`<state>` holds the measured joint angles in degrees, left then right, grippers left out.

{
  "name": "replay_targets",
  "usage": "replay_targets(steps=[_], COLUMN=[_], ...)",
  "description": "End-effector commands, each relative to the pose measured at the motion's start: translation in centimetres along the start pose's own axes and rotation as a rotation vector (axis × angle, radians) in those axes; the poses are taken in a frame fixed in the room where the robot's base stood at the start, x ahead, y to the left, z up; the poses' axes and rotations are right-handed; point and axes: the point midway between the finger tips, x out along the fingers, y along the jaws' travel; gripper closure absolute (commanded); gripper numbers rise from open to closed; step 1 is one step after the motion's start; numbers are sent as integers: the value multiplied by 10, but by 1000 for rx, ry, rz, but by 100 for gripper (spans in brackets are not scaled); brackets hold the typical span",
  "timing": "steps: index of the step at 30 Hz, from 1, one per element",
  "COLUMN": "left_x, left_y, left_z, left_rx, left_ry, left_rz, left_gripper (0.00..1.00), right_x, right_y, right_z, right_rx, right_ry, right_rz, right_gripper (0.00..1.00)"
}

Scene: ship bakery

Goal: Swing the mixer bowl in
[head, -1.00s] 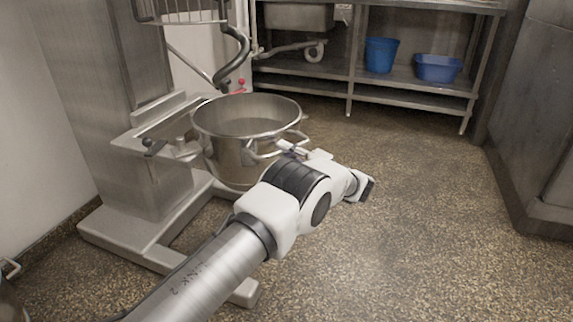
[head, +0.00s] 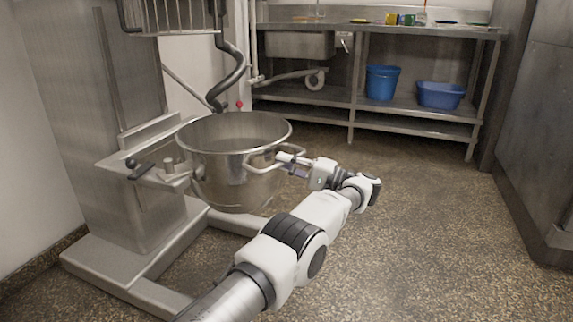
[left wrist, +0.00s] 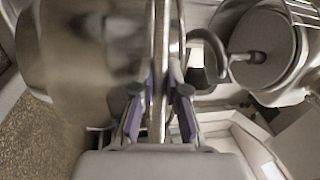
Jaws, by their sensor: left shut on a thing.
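The steel mixer bowl (head: 222,180) hangs on a support arm (head: 150,172) in front of the mixer column (head: 70,110). It stands out to the right of the column, with its open top tilted into view. My left gripper (head: 291,163) is at the bowl's right side, shut on the bowl handle (head: 263,168). In the left wrist view my purple-padded fingers (left wrist: 160,97) close on both sides of a thin metal bar, the handle (left wrist: 159,60). The dough hook (head: 231,80) hangs above the bowl's back edge. My right gripper is not in view.
The mixer base (head: 130,275) has legs reaching forward on the floor. A steel table (head: 420,33) with a shelf holding a blue bucket (head: 382,83) and a blue tub (head: 440,96) stands behind. The floor (head: 420,210) to the right is clear.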

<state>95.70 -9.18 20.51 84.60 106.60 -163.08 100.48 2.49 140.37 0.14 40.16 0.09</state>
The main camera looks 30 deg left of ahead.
Motion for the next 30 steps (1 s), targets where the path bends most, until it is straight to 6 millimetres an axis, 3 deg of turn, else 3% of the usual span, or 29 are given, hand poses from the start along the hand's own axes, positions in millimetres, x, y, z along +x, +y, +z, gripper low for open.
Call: replay_targets(steps=[3, 4, 6, 17, 23, 27, 30], left_x=[2, 2, 2, 2, 10, 16, 19], left_y=[1, 1, 1, -7, -49, -83, -97], left_z=[0, 0, 0, -1, -4, -5, -6], left_rx=[2, 2, 1, -1, -6, -11, -10], left_ry=[-3, -3, -3, -1, -2, -3, -4], left_rz=[1, 1, 0, 0, -1, -3, -4], left_gripper=[100, 76, 61, 61, 61, 54, 61], right_x=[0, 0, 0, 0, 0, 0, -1], right_y=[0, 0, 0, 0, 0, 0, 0], right_z=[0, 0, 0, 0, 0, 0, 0], right_rx=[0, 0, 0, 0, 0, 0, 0], right_ry=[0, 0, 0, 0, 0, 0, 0], right_rz=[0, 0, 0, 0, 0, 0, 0], right_gripper=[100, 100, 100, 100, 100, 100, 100])
